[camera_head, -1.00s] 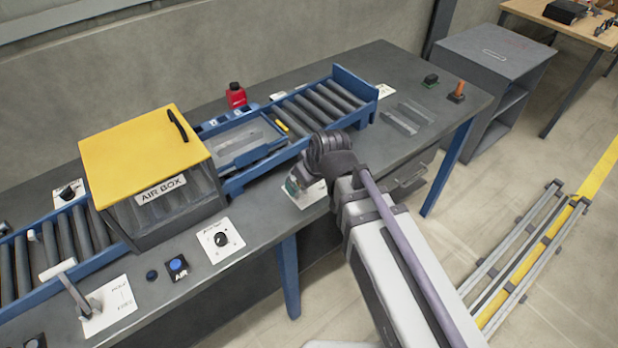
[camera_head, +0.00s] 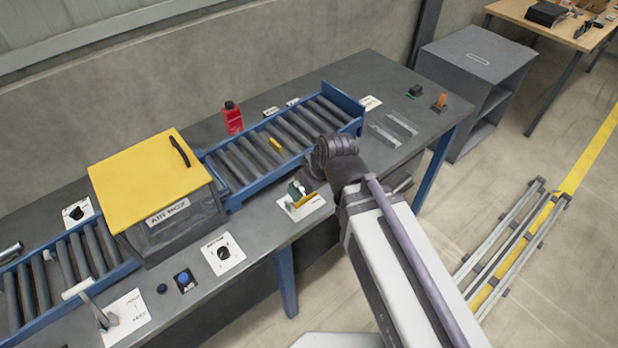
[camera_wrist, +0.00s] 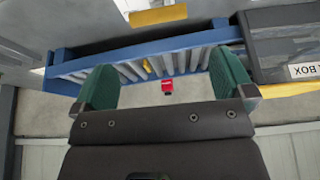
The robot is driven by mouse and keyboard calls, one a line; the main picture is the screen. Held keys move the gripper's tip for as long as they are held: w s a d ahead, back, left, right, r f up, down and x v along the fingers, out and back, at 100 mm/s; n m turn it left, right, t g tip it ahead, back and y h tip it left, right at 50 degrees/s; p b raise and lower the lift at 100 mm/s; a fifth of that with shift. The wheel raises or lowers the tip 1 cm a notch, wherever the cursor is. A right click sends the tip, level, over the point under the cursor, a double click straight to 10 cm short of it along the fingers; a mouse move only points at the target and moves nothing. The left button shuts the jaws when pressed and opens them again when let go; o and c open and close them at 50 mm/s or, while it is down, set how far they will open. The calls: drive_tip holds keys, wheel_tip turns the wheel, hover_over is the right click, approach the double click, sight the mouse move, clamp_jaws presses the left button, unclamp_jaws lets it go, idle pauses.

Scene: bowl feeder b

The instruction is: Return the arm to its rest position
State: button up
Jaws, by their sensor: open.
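My arm (camera_head: 395,255) reaches from the lower right toward the workbench, its dark wrist joint (camera_head: 335,155) above the bench's front edge. My gripper (camera_wrist: 165,88) is open and empty in the wrist view, its two green fingers wide apart. In the head view it is mostly hidden by the wrist; a bit of green shows just left of it. The gripper looks across the roller conveyor (camera_head: 240,160), which is turned round in the wrist view. No object is between the fingers.
A yellow-lidded air box (camera_head: 145,185) stands left of the bare rollers. A red bottle (camera_head: 232,118) stands behind them. A small yellow piece (camera_head: 275,144) is at the rollers. A grey cabinet (camera_head: 475,60) stands right. Floor rails (camera_head: 510,245) lie at lower right.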

drive_tip(key=s+d+f+m+g+h, duration=0.15)
drive_tip(key=d+m, duration=0.25)
drive_tip(key=d, duration=0.5)
drive_tip(key=s+d+m+g+h, duration=0.2)
drive_tip(key=d+m, duration=0.2)
drive_tip(key=d, duration=0.5)
wheel_tip(320, 180, down, 35)
drive_tip(key=b, duration=3.4)
drive_tip(key=shift+a+b, duration=0.2)
drive_tip(key=shift+b, duration=0.2)
drive_tip(key=shift+y, duration=0.25)
